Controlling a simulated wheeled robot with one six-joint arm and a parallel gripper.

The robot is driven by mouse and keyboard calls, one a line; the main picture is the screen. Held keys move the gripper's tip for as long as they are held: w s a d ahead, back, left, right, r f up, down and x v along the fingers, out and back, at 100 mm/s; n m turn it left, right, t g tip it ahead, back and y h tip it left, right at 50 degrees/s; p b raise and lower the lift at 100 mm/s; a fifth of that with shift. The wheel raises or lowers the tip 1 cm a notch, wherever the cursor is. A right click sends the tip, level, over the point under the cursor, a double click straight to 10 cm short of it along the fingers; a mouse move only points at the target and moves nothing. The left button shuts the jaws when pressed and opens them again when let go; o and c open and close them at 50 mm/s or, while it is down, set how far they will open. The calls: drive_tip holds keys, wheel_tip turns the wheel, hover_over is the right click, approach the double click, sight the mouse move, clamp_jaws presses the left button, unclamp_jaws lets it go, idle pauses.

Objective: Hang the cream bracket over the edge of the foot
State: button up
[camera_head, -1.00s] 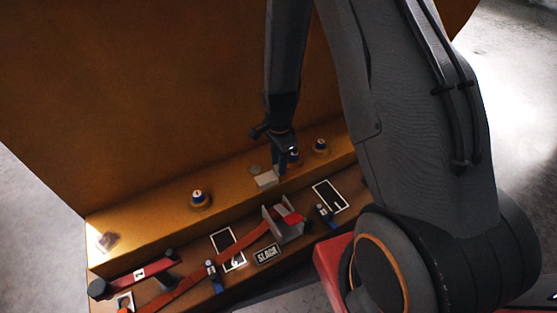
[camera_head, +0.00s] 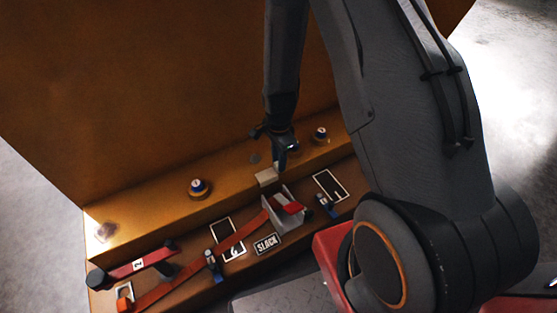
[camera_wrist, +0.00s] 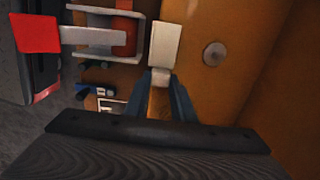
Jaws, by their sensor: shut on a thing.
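The cream bracket (camera_head: 267,178) is a small pale block-like piece at the front edge of the orange-brown foot (camera_head: 150,213), about midway along it. My gripper (camera_head: 279,168) is shut on the bracket from above. In the wrist view, the bracket (camera_wrist: 165,42) sticks out beyond my two fingertips (camera_wrist: 161,80), which hold its near end. There it lines up with the edge of the foot (camera_wrist: 215,90), whose top lies to its right. I cannot tell whether the bracket touches the foot or has a lip over the edge.
A capped knob (camera_head: 198,188) and another knob (camera_head: 320,135) stand on the foot, with a flat grey disc (camera_head: 254,158) behind the bracket. Below the edge are a grey ratchet with a red part (camera_head: 285,212), an orange strap (camera_head: 183,288) and a SLACK plate (camera_head: 266,244).

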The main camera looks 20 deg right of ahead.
drive_tip(key=o, duration=1.1)
drive_tip(key=shift+o, duration=0.2)
wheel_tip(320, 180, up, 8)
drive_tip(key=p, duration=0.2)
drive_tip(key=shift+p, duration=0.3)
drive_tip(key=shift+f, duration=0.1)
